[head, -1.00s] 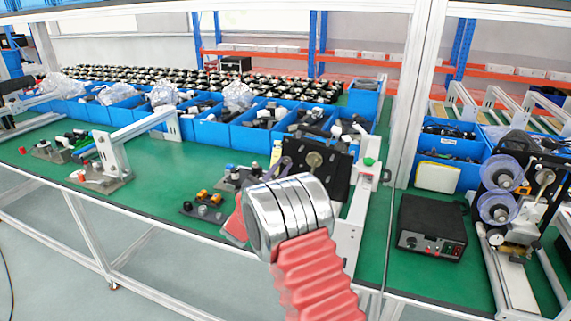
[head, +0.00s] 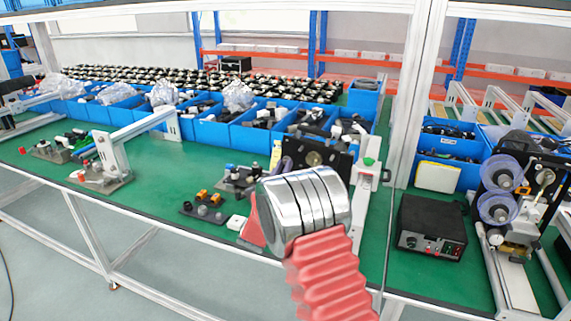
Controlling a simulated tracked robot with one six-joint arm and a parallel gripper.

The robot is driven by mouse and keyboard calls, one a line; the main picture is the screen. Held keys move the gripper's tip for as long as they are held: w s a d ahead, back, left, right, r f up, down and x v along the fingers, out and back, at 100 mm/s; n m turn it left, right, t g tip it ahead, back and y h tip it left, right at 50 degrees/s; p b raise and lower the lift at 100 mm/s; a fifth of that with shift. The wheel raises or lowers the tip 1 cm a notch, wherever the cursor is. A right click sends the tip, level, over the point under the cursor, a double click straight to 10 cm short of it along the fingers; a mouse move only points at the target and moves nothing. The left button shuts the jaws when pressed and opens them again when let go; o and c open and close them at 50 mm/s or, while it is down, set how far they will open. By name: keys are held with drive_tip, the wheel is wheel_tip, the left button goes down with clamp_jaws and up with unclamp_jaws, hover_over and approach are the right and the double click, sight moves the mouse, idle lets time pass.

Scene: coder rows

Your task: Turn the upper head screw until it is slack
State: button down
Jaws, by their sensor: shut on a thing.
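The metal ringed cylinder of my arm and its red ribbed sleeve fill the lower middle of the head view. A red piece that moves with my arm juts out at its left. My gripper's jaws are hidden behind the arm, so what they touch does not show. Just behind and above the cylinder stands a coder machine with a black plate (head: 335,160) and a round brass-coloured knob (head: 314,158). Its lower part is covered by my arm. I cannot make out the upper head screw.
A black control box (head: 432,226) and a second coder with clear purple reels (head: 498,208) stand to the right, past a white post (head: 409,110). Blue bins (head: 211,134) line the back. Small parts (head: 203,210) lie left of my arm.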

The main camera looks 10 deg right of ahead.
drive_tip(key=n+y, duration=0.1)
drive_tip(key=n, duration=0.3)
drive_tip(key=shift+s+r+t+y, duration=0.1)
drive_tip(key=shift+r+t+y, duration=0.05)
drive_tip(key=shift+t+y, duration=0.2)
drive_tip(key=c, duration=1.8)
unclamp_jaws()
drive_tip(key=m+h, duration=0.1)
drive_tip(key=m, duration=0.1)
drive_tip(key=m+g+h, duration=0.1)
drive_tip(key=m, duration=0.2)
drive_tip(key=shift+a+m, duration=0.1)
drive_tip(key=shift+m, duration=0.2)
drive_tip(key=m+g+h, duration=0.1)
drive_tip(key=m, duration=0.2)
drive_tip(key=m+g+h, duration=0.1)
drive_tip(key=m, duration=0.3)
drive_tip(key=shift+w+a+m+h, duration=0.15)
drive_tip(key=shift+w+m+h, duration=0.05)
drive_tip(key=shift+m+h, duration=0.1)
drive_tip(key=shift+c, duration=0.2)
